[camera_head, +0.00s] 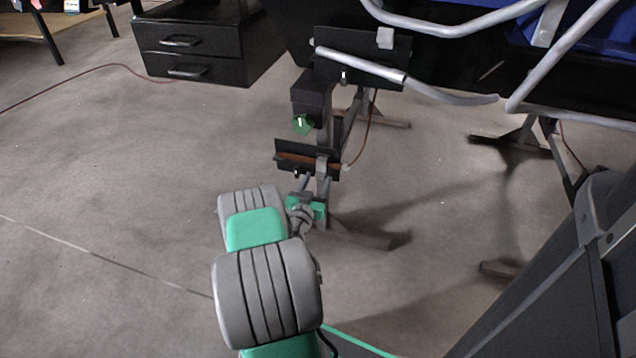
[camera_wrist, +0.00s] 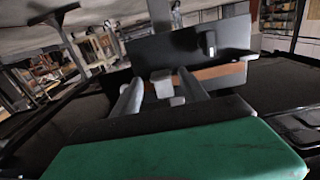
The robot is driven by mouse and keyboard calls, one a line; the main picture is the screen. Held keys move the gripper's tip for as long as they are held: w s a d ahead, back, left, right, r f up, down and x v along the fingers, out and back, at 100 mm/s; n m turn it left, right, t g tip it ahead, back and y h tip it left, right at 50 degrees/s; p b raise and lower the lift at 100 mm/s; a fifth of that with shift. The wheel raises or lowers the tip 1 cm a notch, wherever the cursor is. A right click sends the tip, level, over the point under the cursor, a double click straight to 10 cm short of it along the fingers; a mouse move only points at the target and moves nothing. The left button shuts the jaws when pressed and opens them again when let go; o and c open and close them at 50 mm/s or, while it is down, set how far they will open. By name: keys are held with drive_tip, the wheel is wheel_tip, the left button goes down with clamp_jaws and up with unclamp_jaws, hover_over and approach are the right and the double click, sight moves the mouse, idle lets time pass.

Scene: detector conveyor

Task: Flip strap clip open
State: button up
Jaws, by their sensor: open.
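A small grey clip-like piece (camera_head: 321,165) sits on the right part of a dark plate (camera_head: 291,148) that has a brown strap (camera_head: 298,160) along it. In the wrist view the same plate (camera_wrist: 165,45) stands ahead with the brown strap (camera_wrist: 226,71) at its lower right. A small grey upright piece (camera_wrist: 210,43) is on its face. A pale grey block (camera_wrist: 160,79) shows between my fingertips; I cannot tell which piece is the strap clip. My gripper (camera_head: 314,184) is open just below and in front of the plate; its fingers (camera_wrist: 160,86) point at it. Contact is unclear.
Above the plate are a green knob (camera_head: 303,124) on the stand and a second dark plate (camera_head: 348,47) with a grey rod. Grey tubing (camera_head: 450,22) crosses the upper right. A black drawer unit (camera_head: 190,55) stands at upper left.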

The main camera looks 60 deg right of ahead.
drive_tip(key=shift+w+d, duration=0.15)
drive_tip(key=shift+d, duration=0.55)
drive_tip(key=shift+c, duration=0.4)
clamp_jaws()
idle(0.5)
